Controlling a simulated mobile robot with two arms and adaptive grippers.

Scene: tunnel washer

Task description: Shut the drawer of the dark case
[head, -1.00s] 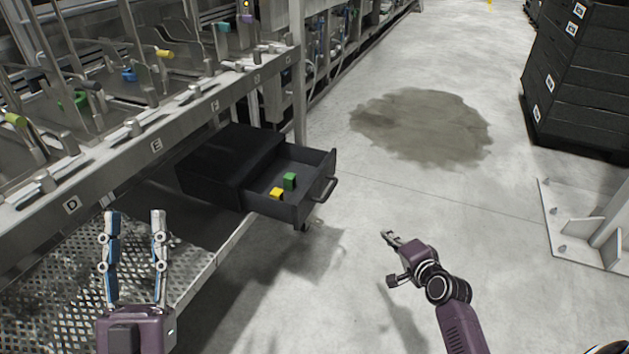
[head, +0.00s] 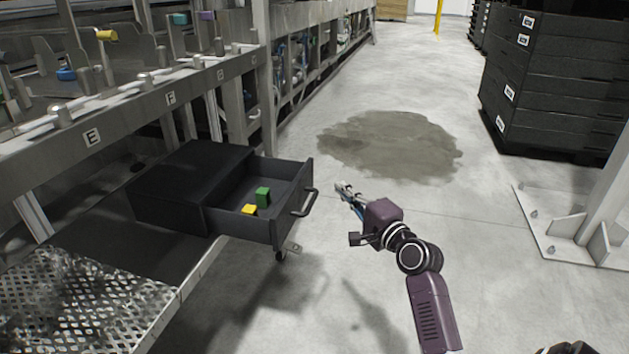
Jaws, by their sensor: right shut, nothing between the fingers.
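The dark case (head: 178,184) sits under the metal frame at the left in the head view. Its drawer (head: 283,214) is pulled out to the right, with a dark bar handle (head: 305,203) on its front. A green block (head: 263,196) and a yellow block (head: 249,210) lie in the drawer. My right gripper (head: 343,188) is shut and empty, to the right of the handle and apart from it in the picture. My left gripper is out of view.
A perforated metal shelf (head: 85,305) lies in front of the case. A steel bench with lettered places (head: 110,125) runs above it. Black stacked crates (head: 555,85) stand at the back right. A steel post foot (head: 575,228) is at right. A dark stain (head: 390,145) marks the open floor.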

